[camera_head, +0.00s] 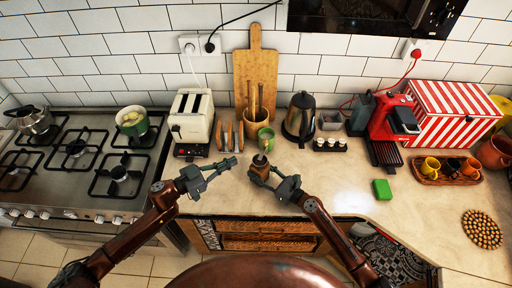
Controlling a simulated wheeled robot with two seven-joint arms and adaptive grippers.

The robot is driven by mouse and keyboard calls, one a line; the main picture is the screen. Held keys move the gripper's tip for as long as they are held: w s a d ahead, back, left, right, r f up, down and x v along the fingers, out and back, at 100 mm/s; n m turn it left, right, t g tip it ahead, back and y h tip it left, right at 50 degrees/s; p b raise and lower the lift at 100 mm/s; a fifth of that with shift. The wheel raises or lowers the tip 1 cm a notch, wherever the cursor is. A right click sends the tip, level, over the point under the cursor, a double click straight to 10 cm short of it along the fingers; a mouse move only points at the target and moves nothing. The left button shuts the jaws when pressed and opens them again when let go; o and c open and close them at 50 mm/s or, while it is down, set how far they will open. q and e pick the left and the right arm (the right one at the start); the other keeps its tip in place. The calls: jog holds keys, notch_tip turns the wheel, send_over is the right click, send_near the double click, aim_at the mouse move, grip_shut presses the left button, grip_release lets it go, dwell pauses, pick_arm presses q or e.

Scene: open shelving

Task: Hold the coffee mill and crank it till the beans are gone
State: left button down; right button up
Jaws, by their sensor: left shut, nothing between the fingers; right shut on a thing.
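The crank and any beans are too small to make out.
A kettle (299,118) stands behind right. The stove (80,160) is at left. A green sponge (382,190) lies right; the counter (335,188) between is clear.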

aim_at(263, 151)
pick_arm(q)
jog(key=w+x, duration=0.1)
jog(key=x, duration=1)
jog(key=shift+w+t, duration=0.25)
jog(key=shift+t, duration=0.15)
jog(key=shift+w+d+m+g+h, duration=0.15)
jog(key=shift+m+g+h, duration=0.2)
jog(key=shift+g, duration=0.35)
jog(key=shift+d+m+g+h, duration=0.15)
jog(key=shift+m+g+h, duration=0.15)
jog(key=shift+g, duration=0.4)
jog(key=shift+w+d+m+g+h, duration=0.1)
jog(key=shift+m+g+h, duration=0.1)
jog(key=shift+m+g, duration=0.3)
jog(key=shift+d+m+g+h, duration=0.1)
jog(key=shift+m+g+h, duration=0.05)
jog(key=shift+m+g, duration=0.3)
jog(key=m+g, duration=0.1)
jog(key=g, duration=0.1)
jog(key=d+m+g, duration=0.1)
jog(key=g, duration=0.1)
jog(key=shift+d+m+g+h, duration=0.1)
jog(key=shift+m+g+h, duration=0.2)
jog(key=shift+g+h, duration=0.1)
jog(key=shift+d, duration=0.3)
jog(key=shift+s+d, duration=0.35)
jog(key=shift+d, duration=0.15)
